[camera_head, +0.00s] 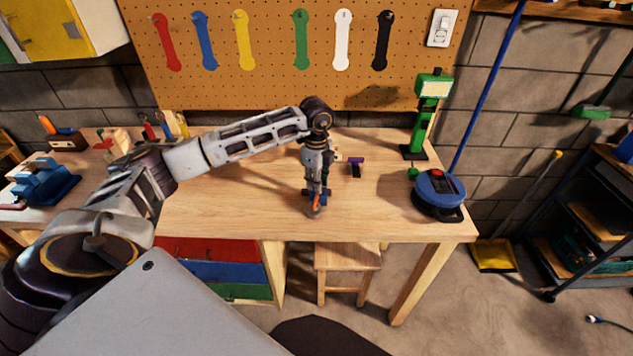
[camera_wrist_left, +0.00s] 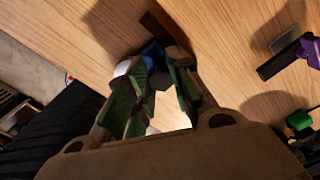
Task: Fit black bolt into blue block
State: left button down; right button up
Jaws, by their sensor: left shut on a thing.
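My left gripper (camera_head: 315,196) points down over the middle of the wooden table, close to its front half. In the left wrist view its fingers (camera_wrist_left: 155,88) are closed on a small dark piece with a faceted top, which looks like the black bolt (camera_wrist_left: 160,80). The blue block (camera_wrist_left: 153,56) shows just beyond the fingertips, and a little dark blue of it shows beside the gripper in the head view (camera_head: 307,193). The fingers hide most of the block and the bolt's lower end, so I cannot tell whether the bolt is in the block. My right gripper is not in view.
A purple and black piece (camera_head: 356,165) lies right of the gripper. A green stand (camera_head: 413,150) and a blue round device (camera_head: 438,190) are at the table's right end. Several tools and a blue vise-like object (camera_head: 45,184) sit left. A stool (camera_head: 347,258) stands below.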

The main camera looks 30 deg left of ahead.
pick_arm(q)
jog(key=shift+s+d+f, duration=0.1)
jog(key=shift+s+f, duration=0.1)
jog(key=shift+f, duration=0.25)
jog(key=shift+s+d+f, duration=0.1)
jog(key=shift+s+f, duration=0.05)
jog(key=shift+f, duration=0.25)
jog(key=c, duration=1.3)
grip_release()
jog(key=shift+c, duration=0.2)
jog(key=shift+o, duration=0.8)
jog(key=shift+w+a, duration=0.1)
jog(key=shift+w+f, duration=0.1)
jog(key=shift+w, duration=0.2)
jog(key=shift+r, duration=0.25)
notch_tip(320, 180, up, 12)
